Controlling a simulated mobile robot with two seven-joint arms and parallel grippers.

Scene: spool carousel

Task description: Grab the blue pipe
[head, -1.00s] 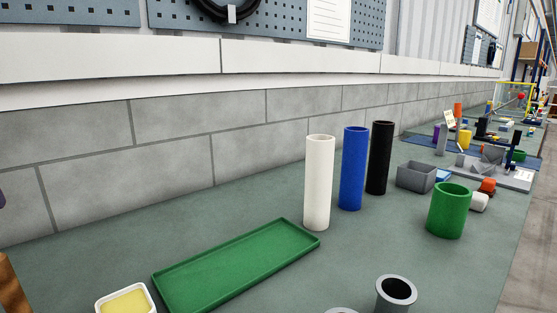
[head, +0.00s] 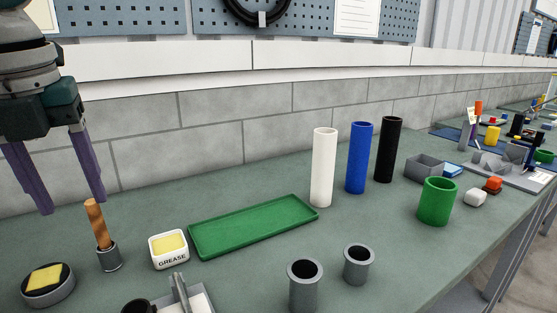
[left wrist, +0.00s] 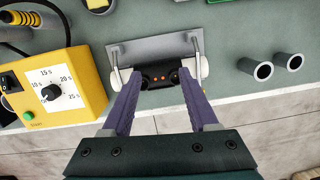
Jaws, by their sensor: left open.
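The blue pipe (head: 359,158) stands upright on the green-grey bench, between a white pipe (head: 323,167) and a black pipe (head: 388,150). My left gripper (head: 68,204) hangs at the far left of the head view, open and empty, well to the left of the blue pipe. In the left wrist view its purple fingers (left wrist: 163,116) are spread above a grey plate fixture (left wrist: 155,50) with a black block near the bench's front edge. The blue pipe is not recognisable in the left wrist view. My right gripper is not in view.
A green tray (head: 254,227) lies left of the white pipe. A grease tub (head: 169,250), a wooden-handled tool (head: 98,224) and two grey flanged sleeves (head: 304,284) stand nearer. A green cup (head: 437,201) stands right of the pipes. A yellow control box (left wrist: 53,88) shows in the left wrist view.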

